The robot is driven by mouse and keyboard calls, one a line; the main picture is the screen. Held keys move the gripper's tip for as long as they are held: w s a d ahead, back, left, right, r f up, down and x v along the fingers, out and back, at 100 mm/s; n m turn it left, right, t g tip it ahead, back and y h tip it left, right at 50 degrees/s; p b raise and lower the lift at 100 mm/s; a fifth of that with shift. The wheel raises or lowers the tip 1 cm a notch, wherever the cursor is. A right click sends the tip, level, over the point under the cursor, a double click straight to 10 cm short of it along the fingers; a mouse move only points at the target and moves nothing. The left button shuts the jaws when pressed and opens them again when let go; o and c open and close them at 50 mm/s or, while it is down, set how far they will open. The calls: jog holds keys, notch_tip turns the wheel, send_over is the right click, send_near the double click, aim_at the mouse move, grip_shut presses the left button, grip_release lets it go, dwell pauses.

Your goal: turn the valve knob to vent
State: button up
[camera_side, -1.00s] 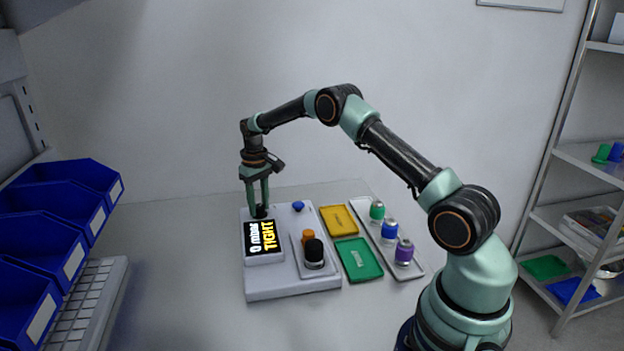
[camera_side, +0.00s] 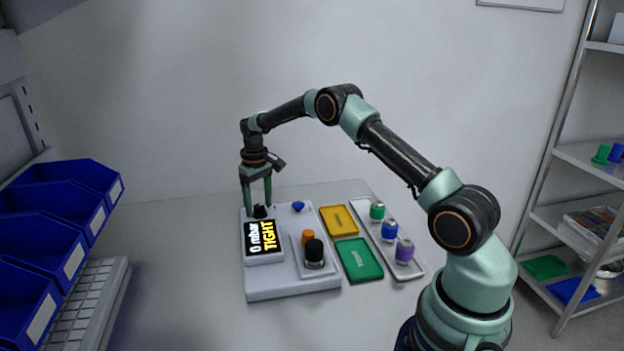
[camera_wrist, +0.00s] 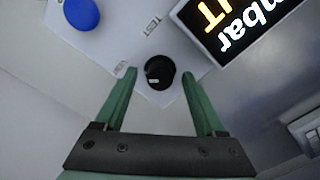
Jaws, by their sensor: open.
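The valve knob (camera_wrist: 160,72) is a small round black knob on the white test unit (camera_side: 290,285). It also shows in the side view (camera_side: 260,211), just behind the display. A white mark sits on its near edge in the wrist view. My gripper (camera_side: 257,208) points down over the knob with green fingers. In the wrist view the open fingers (camera_wrist: 160,72) stand apart on either side of the knob, with gaps visible. The display (camera_side: 262,236) reads "0 mbar TIGHT". Small printed labels lie near the knob; one seems to read "TEST", the other is hard to read.
A blue button (camera_wrist: 81,14) sits on the unit near the knob. An orange part (camera_side: 308,238) and a black-topped part (camera_side: 314,254) stand on the unit's front right. Yellow (camera_side: 339,219) and green (camera_side: 358,260) trays and a rack of colored pieces (camera_side: 408,275) lie to the right.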

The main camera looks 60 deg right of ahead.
aim_at(259, 206)
notch_tip(259, 206, up, 12)
dwell(0.5)
jog(key=s+a+r+t, duration=0.3)
jog(key=s+a+r, duration=0.65)
jog(key=r, duration=0.25)
jog(key=s+a+f+t, duration=0.1)
jog(key=s+a, duration=0.2)
jog(key=s, duration=0.5)
jog(key=s+a+f+n+t, duration=0.1)
jog(key=s+a+f, duration=0.1)
jog(key=s, duration=0.5)
jog(key=shift+s+a+f+n+t, duration=0.3)
jog(key=shift+s+a, duration=0.1)
jog(key=shift+a, duration=0.2)
